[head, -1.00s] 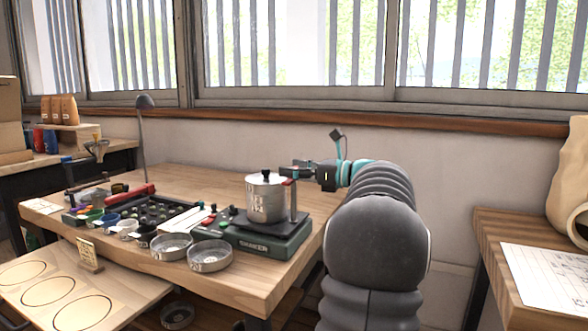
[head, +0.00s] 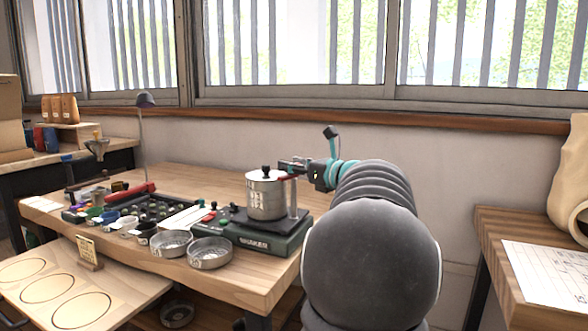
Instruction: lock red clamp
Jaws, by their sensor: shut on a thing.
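The red clamp (head: 287,178) shows as a small red piece at the upper right of a metal canister (head: 265,196). The canister has a black knob on top and stands upright on the shaker (head: 262,236), which has a green base and a dark plate. My gripper (head: 287,167) reaches in from the right at the height of the canister's lid and is shut on the red clamp. The fingers are small in view and partly hide the clamp, so its exact angle is hard to read.
Two round metal sieves (head: 210,253) stand in front of the shaker. A dark tray (head: 150,212) of small items and a lamp (head: 143,130) are to the left. A second table (head: 500,225) with paper and a sack stands at the right.

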